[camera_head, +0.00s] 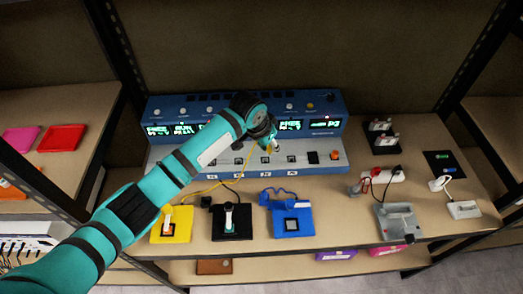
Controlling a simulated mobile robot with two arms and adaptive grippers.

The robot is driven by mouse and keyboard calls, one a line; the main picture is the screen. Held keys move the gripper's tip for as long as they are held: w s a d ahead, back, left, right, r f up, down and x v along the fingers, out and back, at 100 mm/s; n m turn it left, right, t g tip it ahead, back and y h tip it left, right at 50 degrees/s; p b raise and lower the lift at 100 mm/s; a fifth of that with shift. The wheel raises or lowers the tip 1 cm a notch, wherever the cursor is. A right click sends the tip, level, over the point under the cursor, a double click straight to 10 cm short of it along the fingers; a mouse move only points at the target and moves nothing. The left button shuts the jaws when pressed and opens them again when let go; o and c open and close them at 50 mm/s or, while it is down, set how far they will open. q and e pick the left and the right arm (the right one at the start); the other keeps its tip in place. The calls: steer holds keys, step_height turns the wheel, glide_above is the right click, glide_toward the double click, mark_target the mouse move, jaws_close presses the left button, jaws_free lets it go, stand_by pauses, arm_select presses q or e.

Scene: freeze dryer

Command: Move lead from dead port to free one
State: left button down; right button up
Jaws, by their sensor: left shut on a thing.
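The blue and grey console (325,158) stands at the back of the table, with a row of lit displays and a row of ports on its grey ledge. The far left display and one right of my gripper appear to read FREE; another reads RUN. My left gripper (270,146) is over the ledge, shut on a small lead end that it mostly hides. A yellow lead (208,187) runs from near the yellow base (160,236) up toward the gripper. Whether the held end touches a port cannot be told. My right gripper is out of view.
A black base (231,234) and a blue base (293,228) with a blue lead stand in front of the console. A grey device (398,224), a white power strip (384,177) and a black stand (382,145) are to the right. Shelf posts flank the table.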

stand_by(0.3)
arm_select(q)
steer(key=w+d+b, duration=0.5)
steer(key=d+b, duration=0.2)
steer(key=d, duration=0.1)
steer(key=shift+w, duration=0.15)
steer(key=shift+f, duration=0.1)
stand_by(0.3)
steer(key=shift+f+b, duration=0.9)
steer(key=shift+f, duration=0.75)
steer(key=shift+d+f, duration=0.1)
